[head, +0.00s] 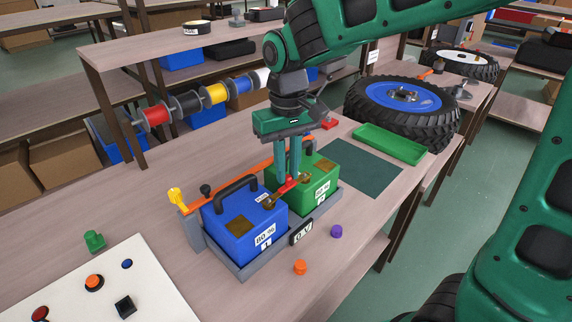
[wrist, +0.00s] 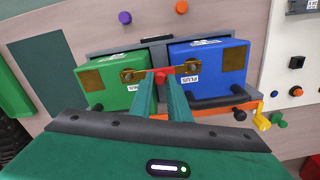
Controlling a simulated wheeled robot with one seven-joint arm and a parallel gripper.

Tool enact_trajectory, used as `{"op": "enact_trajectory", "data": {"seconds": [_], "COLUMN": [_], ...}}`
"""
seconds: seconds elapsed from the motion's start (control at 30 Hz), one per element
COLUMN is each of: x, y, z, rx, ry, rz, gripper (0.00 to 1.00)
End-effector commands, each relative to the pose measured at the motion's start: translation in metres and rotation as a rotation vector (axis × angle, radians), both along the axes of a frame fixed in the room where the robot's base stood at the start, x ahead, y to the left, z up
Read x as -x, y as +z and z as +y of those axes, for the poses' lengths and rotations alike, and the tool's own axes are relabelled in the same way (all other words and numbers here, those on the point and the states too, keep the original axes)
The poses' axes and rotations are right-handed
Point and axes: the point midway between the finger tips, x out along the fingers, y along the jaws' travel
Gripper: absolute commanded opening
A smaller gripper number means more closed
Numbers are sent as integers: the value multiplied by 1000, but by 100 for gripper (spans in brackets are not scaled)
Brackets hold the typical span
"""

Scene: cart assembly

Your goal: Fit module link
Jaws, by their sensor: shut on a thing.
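My gripper (head: 288,180) points down over the gap, shut on a small red link (wrist: 163,77). The link lies across the gap between the two terminals. I cannot tell whether it is seated on them.
A display on the tray (head: 302,233) reads 0 V. An orange bar with a yellow handle (head: 177,198) runs behind the modules. Purple (head: 336,231) and orange (head: 300,267) knobs sit in front. A green tray (head: 390,144) and wheel (head: 403,108) are at right.

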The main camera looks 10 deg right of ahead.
Motion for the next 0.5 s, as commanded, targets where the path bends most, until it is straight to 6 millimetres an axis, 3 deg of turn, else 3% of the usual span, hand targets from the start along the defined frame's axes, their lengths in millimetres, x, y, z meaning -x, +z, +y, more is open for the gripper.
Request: {"op": "enact_trajectory", "data": {"seconds": [0.5], "x": [0], "y": [-12], "z": [0], "rx": [0], "ry": [0], "rz": [0], "gripper": [0]}}
